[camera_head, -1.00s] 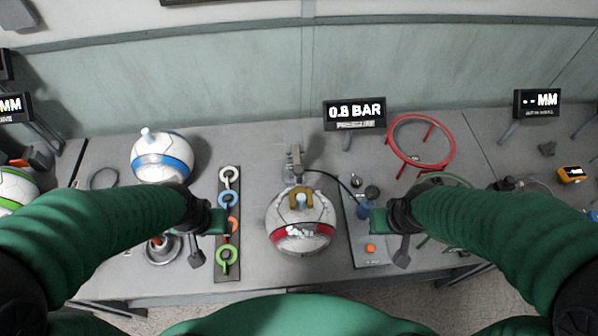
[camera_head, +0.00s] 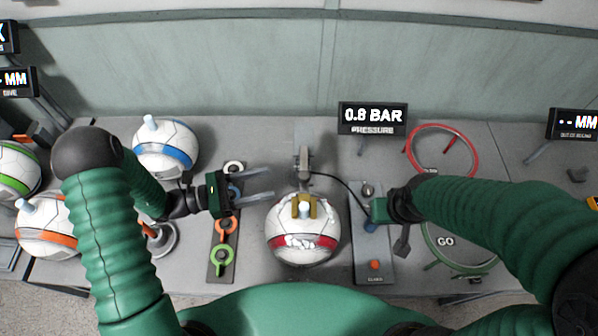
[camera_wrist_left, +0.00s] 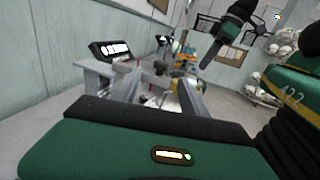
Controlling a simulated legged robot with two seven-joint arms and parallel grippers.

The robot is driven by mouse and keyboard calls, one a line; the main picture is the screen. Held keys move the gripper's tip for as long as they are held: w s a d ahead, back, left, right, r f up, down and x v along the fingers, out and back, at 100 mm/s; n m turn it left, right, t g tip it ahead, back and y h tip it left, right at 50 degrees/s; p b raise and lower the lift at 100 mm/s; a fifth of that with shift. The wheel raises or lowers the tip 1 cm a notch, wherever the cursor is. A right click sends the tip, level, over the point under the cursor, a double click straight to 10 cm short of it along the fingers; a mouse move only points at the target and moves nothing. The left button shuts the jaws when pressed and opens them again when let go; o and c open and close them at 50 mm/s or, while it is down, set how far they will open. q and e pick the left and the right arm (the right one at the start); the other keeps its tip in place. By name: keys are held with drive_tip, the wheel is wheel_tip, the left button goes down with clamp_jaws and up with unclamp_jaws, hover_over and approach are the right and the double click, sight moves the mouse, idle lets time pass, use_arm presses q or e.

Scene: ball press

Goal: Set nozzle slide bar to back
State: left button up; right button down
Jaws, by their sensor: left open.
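A grey metal slide piece (camera_head: 303,158) with a black cable stands on the table behind the white and red ball (camera_head: 303,243); I take it for the nozzle slide bar. A brass fork (camera_head: 304,202) sits around a pale nozzle on top of the ball. My left gripper (camera_head: 270,185) is open and empty, left of the slide piece and fork, fingers pointing right. Its fingers (camera_wrist_left: 143,85) also show spread in the left wrist view. My right gripper (camera_head: 377,210) is over the control panel, right of the ball; its fingertips are not clear.
The control panel (camera_head: 374,252) has an orange button. A pressure display (camera_head: 372,118) reads 0.8 BAR. A strip of coloured rings (camera_head: 221,256) lies under my left gripper. A blue-striped ball (camera_head: 166,150) is at the left; red (camera_head: 441,127) and green hoops (camera_head: 460,268) are at the right.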

sight(304, 174)
use_arm(q)
drive_tip(key=x, duration=0.3)
drive_tip(key=p+x, duration=0.1)
drive_tip(key=x, duration=0.7)
drive_tip(key=shift+s+d, duration=0.25)
drive_tip(key=shift+d, duration=0.05)
drive_tip(key=shift+d+p, duration=0.15)
drive_tip(key=shift+p, duration=0.15)
drive_tip(key=shift+w+a+f, duration=0.15)
drive_tip(key=shift+w+a, duration=0.1)
drive_tip(key=shift+a, duration=0.4)
drive_tip(key=shift+c, duration=1.2)
drive_tip(key=shift+s+d, duration=0.15)
drive_tip(key=shift+d, duration=0.2)
drive_tip(key=c, duration=0.7)
clamp_jaws()
use_arm(e)
drive_tip(key=shift+w+d+r, duration=0.2)
drive_tip(key=shift+d+r, duration=0.35)
drive_tip(key=shift+r, duration=0.3)
